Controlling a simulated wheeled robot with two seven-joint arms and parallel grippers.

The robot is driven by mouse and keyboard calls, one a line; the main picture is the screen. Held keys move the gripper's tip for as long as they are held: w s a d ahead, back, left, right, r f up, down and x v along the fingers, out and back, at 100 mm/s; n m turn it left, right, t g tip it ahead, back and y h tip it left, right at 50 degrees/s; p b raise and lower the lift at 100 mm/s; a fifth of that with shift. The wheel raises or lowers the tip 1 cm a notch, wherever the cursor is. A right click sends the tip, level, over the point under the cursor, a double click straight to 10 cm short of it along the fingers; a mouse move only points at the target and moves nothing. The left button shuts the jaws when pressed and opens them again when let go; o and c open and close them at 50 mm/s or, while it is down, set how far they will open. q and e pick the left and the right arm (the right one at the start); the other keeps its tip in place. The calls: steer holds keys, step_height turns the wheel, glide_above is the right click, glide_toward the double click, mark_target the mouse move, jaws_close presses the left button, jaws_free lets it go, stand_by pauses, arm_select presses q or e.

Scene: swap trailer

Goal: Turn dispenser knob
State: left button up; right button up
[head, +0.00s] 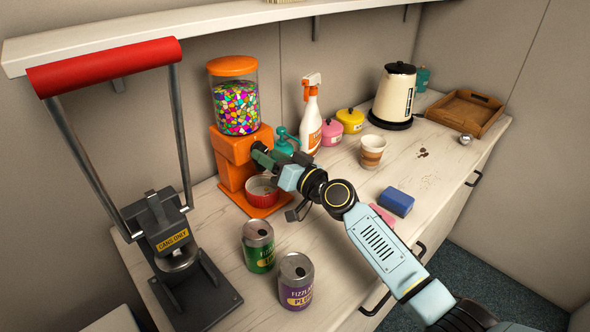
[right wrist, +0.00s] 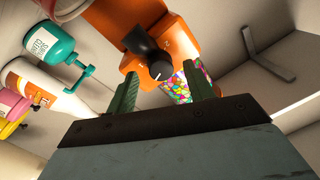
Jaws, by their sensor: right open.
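The orange candy dispenser (head: 228,152) stands upright against the wall, its clear globe (head: 237,108) filled with colorful candies. In the right wrist view its orange body (right wrist: 188,40) hangs upside down, with the black knob (right wrist: 158,64) on its face. My right gripper (head: 262,152) is at the dispenser's front and hides the knob in the head view. In the right wrist view its green fingers (right wrist: 160,70) are open, one on each side of the knob. I cannot tell whether they touch it. A red bowl (head: 262,189) sits on the dispenser's base below the gripper. My left gripper is not in view.
A can crusher (head: 170,240) stands at the left, with two cans (head: 258,246) nearby. A teal pump bottle (head: 284,142) and white spray bottle (head: 311,122) stand close behind the gripper. A cup (head: 372,151), blue sponge (head: 396,201), kettle (head: 394,95) and wooden tray (head: 466,112) are further right.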

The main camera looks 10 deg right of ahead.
steer(key=v, duration=1.2)
